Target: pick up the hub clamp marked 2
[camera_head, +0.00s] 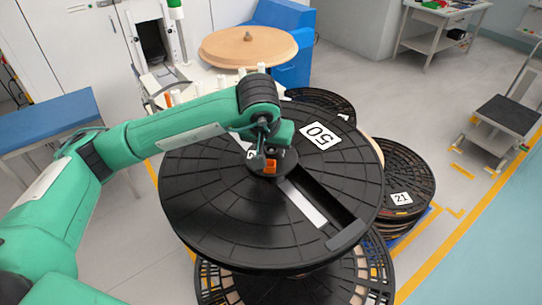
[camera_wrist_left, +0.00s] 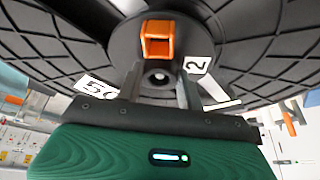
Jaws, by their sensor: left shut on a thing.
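The hub clamp marked 2 sits at the hub of a large black reel (camera_head: 205,205). Its orange part (camera_head: 270,166) shows in the head view, and the orange loop (camera_wrist_left: 157,42) and its white label 2 (camera_wrist_left: 198,65) show in the left wrist view. My left gripper (camera_head: 266,152) reaches down over the hub from above. Its two fingers (camera_wrist_left: 160,92) stand either side of the clamp's dark body and are shut on it. The gripper hides part of the clamp in the head view. My right gripper is not in view.
The reel carries a label 50 (camera_head: 320,134) and a long slot with a pale strip (camera_head: 303,203). More black reels (camera_head: 400,175) are stacked at the right, one labelled 21. A round wooden disc (camera_head: 247,47) lies behind. Clear floor (camera_head: 440,110) is at the right.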

